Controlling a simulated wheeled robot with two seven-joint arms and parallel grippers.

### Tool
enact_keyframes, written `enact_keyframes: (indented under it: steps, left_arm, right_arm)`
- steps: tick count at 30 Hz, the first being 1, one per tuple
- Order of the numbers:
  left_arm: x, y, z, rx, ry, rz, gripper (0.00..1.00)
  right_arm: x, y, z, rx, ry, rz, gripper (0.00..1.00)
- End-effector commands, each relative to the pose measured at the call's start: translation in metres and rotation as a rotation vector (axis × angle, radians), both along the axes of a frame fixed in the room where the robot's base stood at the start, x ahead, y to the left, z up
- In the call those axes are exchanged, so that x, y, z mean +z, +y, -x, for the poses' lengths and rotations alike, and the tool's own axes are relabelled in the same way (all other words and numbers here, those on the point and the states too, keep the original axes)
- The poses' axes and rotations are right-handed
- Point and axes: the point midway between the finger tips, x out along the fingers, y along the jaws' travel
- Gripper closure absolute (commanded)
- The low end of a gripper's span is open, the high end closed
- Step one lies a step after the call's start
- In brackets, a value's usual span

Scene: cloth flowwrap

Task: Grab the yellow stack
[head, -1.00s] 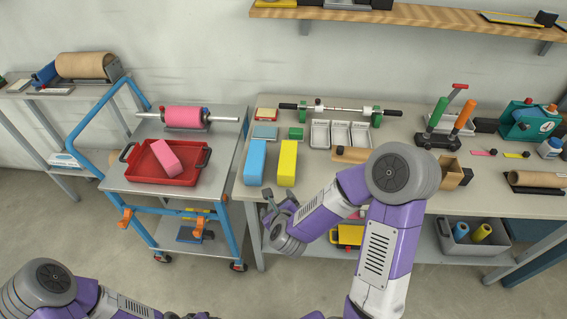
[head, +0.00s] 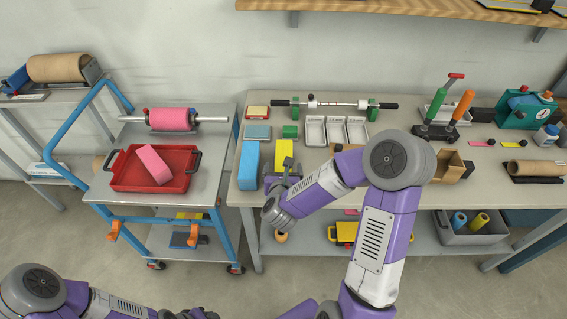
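The yellow stack (head: 284,152) is an upright block at the front edge of the long table, just right of the blue stack (head: 249,166). My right gripper (head: 282,178) is at the near side of the yellow stack and covers its lower part. Its fingers look spread about as wide as the stack; contact cannot be made out. My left gripper (head: 196,314) is low at the bottom edge, partly cut off, far from the stack. Its fingers are not clear.
A blue-framed cart (head: 216,165) at left carries a red tray (head: 121,181) with a pink block (head: 154,164), and a pink roll (head: 170,119).

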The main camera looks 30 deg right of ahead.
Motion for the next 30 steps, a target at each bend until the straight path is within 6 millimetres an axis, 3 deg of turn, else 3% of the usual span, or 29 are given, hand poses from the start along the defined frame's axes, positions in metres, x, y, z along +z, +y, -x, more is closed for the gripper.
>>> enact_keyframes:
  steps: [6,14,25,30]
  left_arm:
    - [-0.006,0.0,0.0,0.0,0.0,0.0,0.5]
    - [-0.006,0.0,0.0,0.0,0.0,0.0,0.5]
    - [-0.006,0.0,0.0,0.0,0.0,0.0,0.5]
    - [-0.006,0.0,0.0,0.0,0.0,0.0,0.5]
  right_arm:
    - [-0.011,-0.014,-0.021,-0.001,0.0,-0.002,0.11]
    - [-0.011,-0.015,-0.023,0.002,0.0,-0.001,0.11]
    - [-0.011,-0.015,-0.023,0.001,0.001,-0.001,0.66]
    - [-0.01,-0.015,-0.023,0.002,0.0,-0.001,0.68]
